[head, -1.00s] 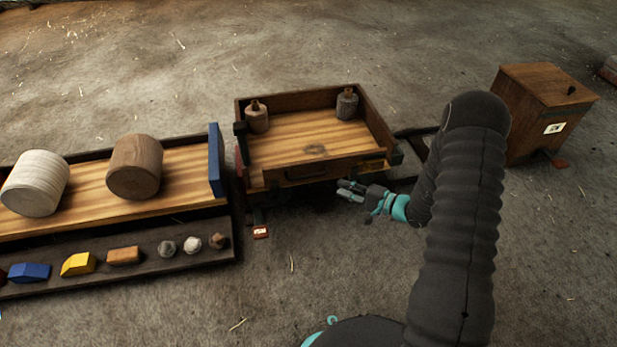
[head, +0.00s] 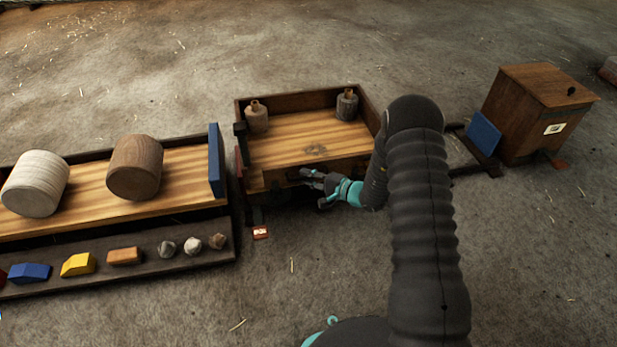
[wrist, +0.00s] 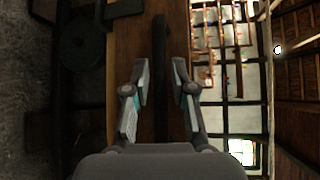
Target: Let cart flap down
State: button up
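The wooden cart (head: 300,133) stands in the middle of the head view, a shallow box with its front board upright. My gripper (head: 312,182) is low at the front of the cart, beside that front board, and the arm hides the cart's right front corner. In the wrist view, the brown front flap (wrist: 127,60) fills the middle, with a dark bar-like handle (wrist: 160,50) across it. My gripper (wrist: 160,84) is open there, one finger on each side of the bar, with gaps showing. Contact is not visible.
Two small weights (head: 257,118) with wooden tops stand in the cart's back corners. A rack with two drums (head: 135,167) and a row of small blocks is at left. A wooden box (head: 540,110) and a blue panel (head: 483,133) are at right.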

grip_shut()
